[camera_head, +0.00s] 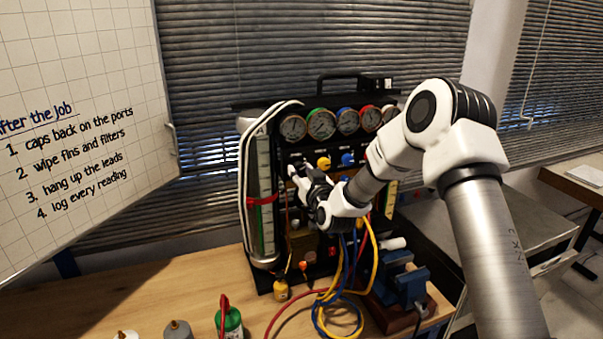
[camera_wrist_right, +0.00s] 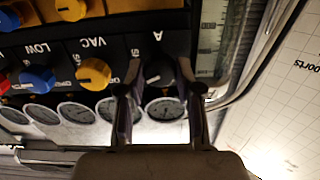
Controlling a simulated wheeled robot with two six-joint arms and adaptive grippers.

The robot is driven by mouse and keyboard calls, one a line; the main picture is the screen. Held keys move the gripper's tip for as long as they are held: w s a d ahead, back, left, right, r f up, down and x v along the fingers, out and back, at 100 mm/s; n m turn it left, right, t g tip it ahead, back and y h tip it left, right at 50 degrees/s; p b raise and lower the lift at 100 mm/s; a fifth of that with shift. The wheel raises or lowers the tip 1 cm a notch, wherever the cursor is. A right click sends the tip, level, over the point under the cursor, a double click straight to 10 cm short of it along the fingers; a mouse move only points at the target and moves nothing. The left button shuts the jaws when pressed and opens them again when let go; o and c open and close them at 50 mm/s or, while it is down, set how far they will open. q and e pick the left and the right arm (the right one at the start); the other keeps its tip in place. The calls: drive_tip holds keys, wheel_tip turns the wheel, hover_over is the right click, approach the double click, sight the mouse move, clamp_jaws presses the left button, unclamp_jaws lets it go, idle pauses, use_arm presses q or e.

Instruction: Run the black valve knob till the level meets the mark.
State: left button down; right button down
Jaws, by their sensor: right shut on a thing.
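The black valve knob (camera_wrist_right: 160,74), under the letter A, sits between the two fingers of my right gripper (camera_wrist_right: 158,84) in the wrist view. The gripper is shut on it. In the head view my right gripper (camera_head: 298,178) reaches the left part of the gauge panel and hides the knob. The glass level column (camera_head: 264,160) with its scale stands upright at the panel's left side, with a red band (camera_head: 262,200) around it as a mark. The scale also shows in the wrist view (camera_wrist_right: 209,40). The exact level is too small to read. My left gripper is not in view.
Yellow (camera_head: 324,163) and blue (camera_head: 348,159) knobs sit right of my gripper, below a row of round gauges (camera_head: 321,124). Coloured hoses (camera_head: 340,290) hang to the bench. A blue vise (camera_head: 405,284) is at right.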

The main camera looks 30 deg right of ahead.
drive_tip(key=m+b, duration=0.2)
drive_tip(key=b, duration=0.1)
drive_tip(key=m+b, duration=0.2)
drive_tip(key=b, duration=0.1)
drive_tip(key=shift+f, duration=0.35)
drive_tip(key=shift+r+m+b, duration=0.3)
drive_tip(key=shift+m+b, duration=0.15)
drive_tip(key=shift+m, duration=0.15)
drive_tip(key=shift+r, duration=0.1)
drive_tip(key=c, duration=0.8)
unclamp_jaws()
drive_tip(key=shift+w, duration=0.1)
drive_tip(key=shift+o, duration=0.2)
